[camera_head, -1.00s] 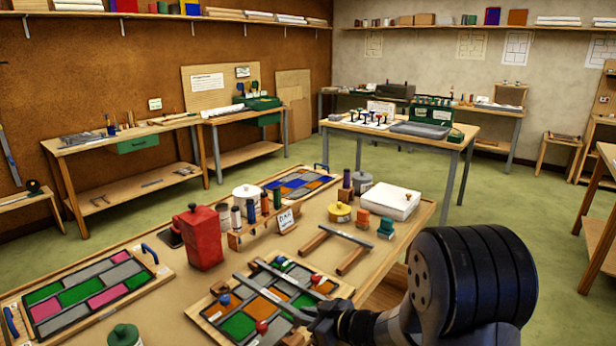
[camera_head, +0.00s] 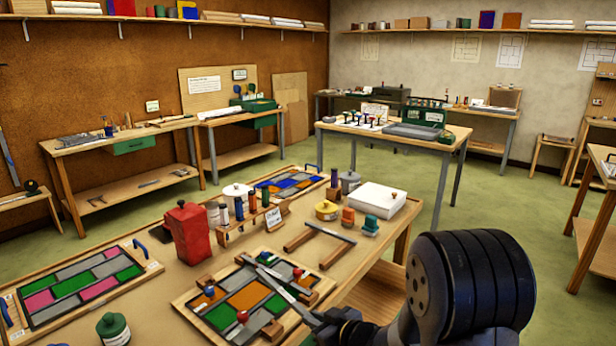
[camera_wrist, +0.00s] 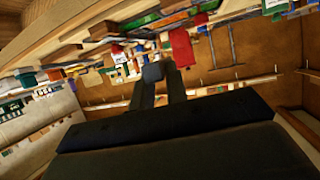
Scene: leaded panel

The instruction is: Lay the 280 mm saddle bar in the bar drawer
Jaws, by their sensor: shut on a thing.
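My gripper (camera_head: 322,320) is at the lower middle of the head view, shut on a thin grey saddle bar (camera_head: 287,293). The bar slants up and left from the jaws, over the leaded panel (camera_head: 216,318) on the near table. A second grey bar (camera_head: 258,267) lies close to it across the panel. Bar lengths cannot be read. In the wrist view my dark fingers (camera_wrist: 160,85) show with a small grey-blue piece between their tips. A green drawer front (camera_head: 134,144) shows shut under the left bench; whether it is the bar drawer is unclear.
On the near table (camera_head: 165,290) stand a red can (camera_head: 188,235), a rack of small tools (camera_head: 240,222), a white box (camera_head: 380,198) and another coloured panel (camera_head: 80,285). A bar rests on wood blocks (camera_head: 332,256). Green floor (camera_head: 420,185) is open behind the table.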

